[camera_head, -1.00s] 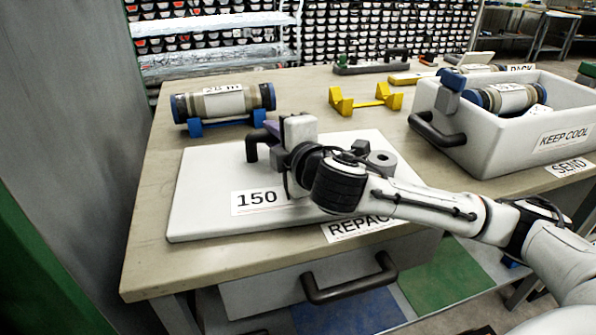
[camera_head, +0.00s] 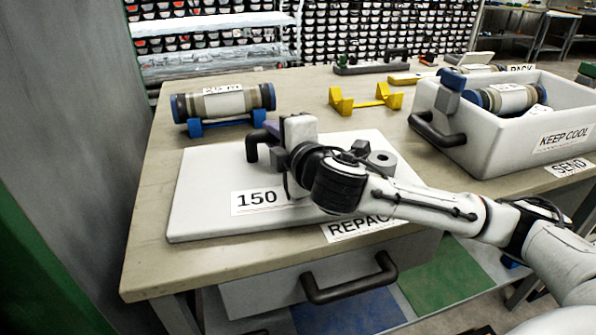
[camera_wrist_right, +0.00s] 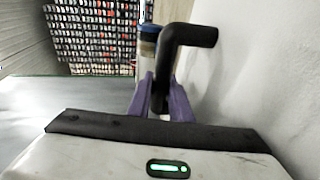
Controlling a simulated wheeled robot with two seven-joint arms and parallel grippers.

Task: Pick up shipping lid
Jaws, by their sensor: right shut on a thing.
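The shipping lid (camera_head: 215,185) is a flat white slab with a "150" label, lying on the table. A black handle stands on it; its left end (camera_head: 251,146) shows beside my right gripper. In the right wrist view the bent black handle (camera_wrist_right: 185,38) runs between the purple fingers of my right gripper (camera_wrist_right: 160,100), which are shut on it. The lid's white surface (camera_wrist_right: 260,80) fills the right of that view. In the head view my right gripper (camera_head: 272,128) is mostly hidden behind its wrist. My left gripper is not in view.
A white "KEEP COOL" box (camera_head: 500,145) holding a core liner (camera_head: 508,97) stands at the right. Another liner (camera_head: 225,102) rests on a blue cradle (camera_head: 220,123) behind the lid. A yellow cradle (camera_head: 366,101) stands at the back middle. A drawer handle (camera_head: 350,282) juts out in front.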

